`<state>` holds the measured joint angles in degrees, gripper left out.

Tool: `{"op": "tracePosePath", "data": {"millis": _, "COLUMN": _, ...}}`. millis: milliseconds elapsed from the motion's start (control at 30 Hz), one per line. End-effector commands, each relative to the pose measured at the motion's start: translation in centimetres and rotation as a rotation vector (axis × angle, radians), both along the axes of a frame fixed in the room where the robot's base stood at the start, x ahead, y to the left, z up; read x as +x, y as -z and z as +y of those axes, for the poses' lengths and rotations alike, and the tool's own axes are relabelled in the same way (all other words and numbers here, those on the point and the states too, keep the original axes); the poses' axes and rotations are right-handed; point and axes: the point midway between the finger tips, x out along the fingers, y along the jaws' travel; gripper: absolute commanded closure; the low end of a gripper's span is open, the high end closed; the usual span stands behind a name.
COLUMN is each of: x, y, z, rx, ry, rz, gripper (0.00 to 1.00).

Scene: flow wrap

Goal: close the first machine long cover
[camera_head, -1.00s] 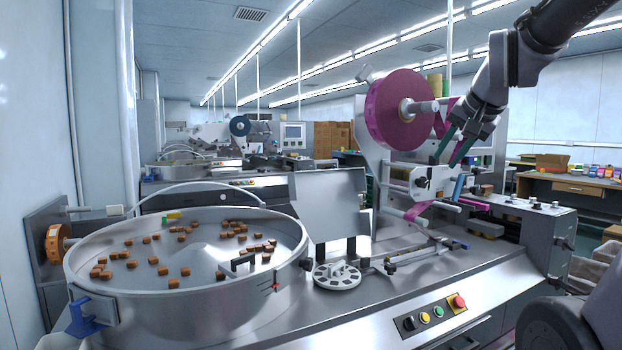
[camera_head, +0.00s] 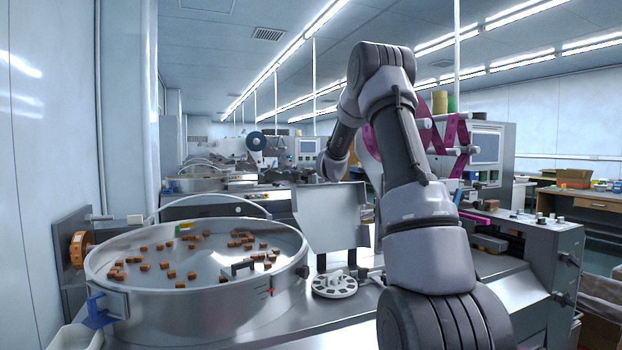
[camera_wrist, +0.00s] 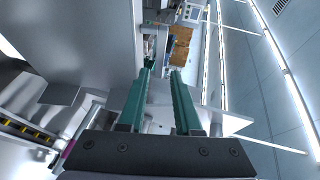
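A grey metal plate (camera_head: 331,216), which looks like the long cover, stands raised on the first machine between the round bowl and the film roll. My arm reaches over the machine, and my gripper (camera_wrist: 163,69) is around the far side of the plate's top edge, largely hidden behind my arm in the head view. In the wrist view its two green fingers are apart with nothing seen between them. A large grey panel beside the left finger may be this cover; I cannot tell for sure, and no contact is visible.
The round bowl (camera_head: 110,284) with several brown pieces is at the left. A white slotted disc (camera_head: 334,285) sits in front of the plate. The purple film roll (camera_head: 371,146) is mostly hidden behind my arm. Another machine (camera_head: 225,184) stands behind.

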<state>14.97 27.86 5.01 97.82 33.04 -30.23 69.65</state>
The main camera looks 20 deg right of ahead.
Motion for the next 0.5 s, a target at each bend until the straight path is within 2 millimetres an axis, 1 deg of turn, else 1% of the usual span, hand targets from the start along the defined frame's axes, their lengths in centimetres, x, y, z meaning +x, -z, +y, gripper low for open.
{"op": "tracePosePath", "data": {"millis": 167, "x": 2.3, "y": 0.6, "z": -0.9, "rx": -0.001, "ry": 0.001, "rz": 0.0, "gripper": 0.68}}
{"op": "tracePosePath", "data": {"millis": 400, "x": 6.5, "y": 1.6, "z": -2.4, "rx": -0.001, "ry": -0.001, "rz": 0.002, "gripper": 0.68}}
{"op": "tracePosePath", "data": {"millis": 500, "x": 7.8, "y": 1.8, "z": -3.0, "rx": -0.003, "ry": -0.002, "rz": 0.001, "gripper": 0.68}}
